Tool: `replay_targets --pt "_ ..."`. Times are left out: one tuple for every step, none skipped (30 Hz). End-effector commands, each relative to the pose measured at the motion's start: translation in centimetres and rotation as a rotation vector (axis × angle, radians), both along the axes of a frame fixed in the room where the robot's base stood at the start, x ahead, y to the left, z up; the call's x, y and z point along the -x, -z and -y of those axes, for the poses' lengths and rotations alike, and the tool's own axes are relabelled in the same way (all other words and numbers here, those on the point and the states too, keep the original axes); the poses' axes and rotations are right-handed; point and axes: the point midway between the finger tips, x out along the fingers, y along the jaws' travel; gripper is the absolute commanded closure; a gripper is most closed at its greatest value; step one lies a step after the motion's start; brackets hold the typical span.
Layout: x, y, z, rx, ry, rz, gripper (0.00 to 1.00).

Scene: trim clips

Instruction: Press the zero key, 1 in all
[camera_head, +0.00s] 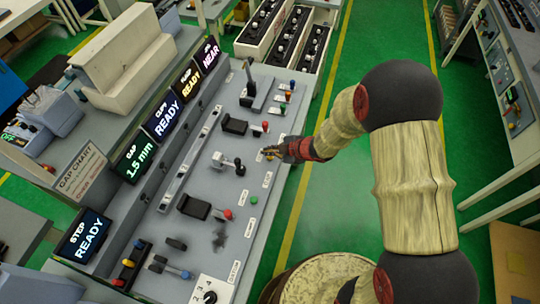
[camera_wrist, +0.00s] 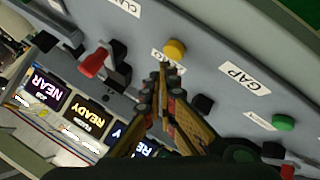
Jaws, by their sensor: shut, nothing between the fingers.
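The zero key is a round yellow button (camera_wrist: 175,48) on the grey panel, beside a small partly hidden label (camera_wrist: 166,57) in the wrist view. My gripper (camera_wrist: 165,72) is shut and empty, its fingertips pointing at the yellow button and ending just short of it in the picture. Whether the tips touch the button I cannot tell. In the head view my gripper (camera_head: 266,152) is low over the right edge of the console (camera_head: 215,160), and the button is hard to make out at its tips.
A red-tipped lever (camera_wrist: 95,62) stands left of the button in the wrist view. A GAP label (camera_wrist: 243,78) and a green button (camera_wrist: 283,123) lie to the right. Lit displays, including GAP 1.5 mm (camera_head: 135,155) and STEP READY (camera_head: 86,236), line the console's back.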

Motion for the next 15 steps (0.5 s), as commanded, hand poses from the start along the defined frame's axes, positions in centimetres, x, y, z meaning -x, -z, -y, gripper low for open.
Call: replay_targets --pt "0.00 0.00 0.00 0.000 0.000 0.000 1.00" --pt "0.00 0.00 0.00 0.000 0.000 0.000 1.00" --pt "0.00 0.00 0.00 0.000 0.000 0.000 1.00" --pt "0.00 0.00 0.00 0.000 0.000 0.000 1.00" --pt "0.00 0.00 0.00 0.000 0.000 0.000 1.00" --pt "0.00 0.02 0.00 0.000 0.000 0.000 1.00" --pt "0.00 0.03 0.00 0.000 0.000 0.000 1.00" --pt "0.00 0.08 0.00 0.000 0.000 0.000 1.00" --pt "0.00 0.17 0.00 0.000 0.000 0.000 1.00" --pt "0.02 0.27 0.00 0.000 0.000 0.000 1.00" --pt "0.02 0.37 0.00 0.000 0.000 0.000 1.00" --pt "0.02 0.52 0.00 0.000 0.001 -0.001 1.00" --pt "0.03 0.62 0.00 0.000 0.001 -0.001 1.00" --pt "0.03 0.72 0.00 0.000 0.001 -0.001 1.00" --pt "0.02 0.81 0.01 0.000 0.000 0.000 1.00"
